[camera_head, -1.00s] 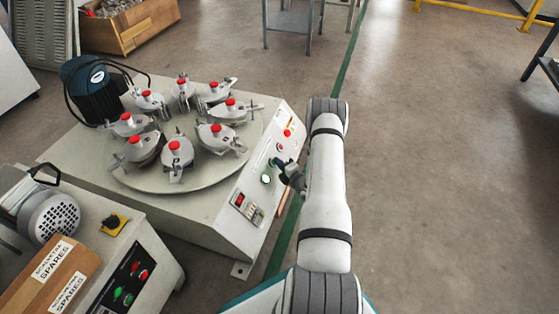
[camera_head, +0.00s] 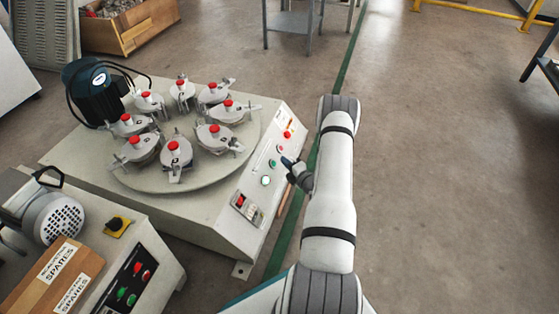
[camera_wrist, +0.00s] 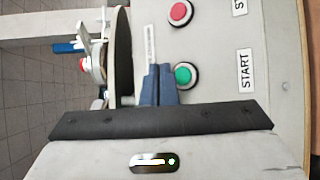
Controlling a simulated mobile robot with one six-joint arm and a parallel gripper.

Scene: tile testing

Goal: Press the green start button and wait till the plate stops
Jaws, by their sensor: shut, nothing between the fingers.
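The machine's front panel carries a green start button (camera_head: 272,163), which the wrist view shows beside the START label (camera_wrist: 186,75). My gripper (camera_head: 287,162) is shut and empty, just right of that button in the head view and off the panel. The round plate (camera_head: 190,183) lies on the machine top and carries several grey clamped fixtures with red knobs. One still frame cannot show whether the plate turns.
A red button (camera_head: 280,148) sits close above the green one. A second machine (camera_head: 118,224) stands at lower left.

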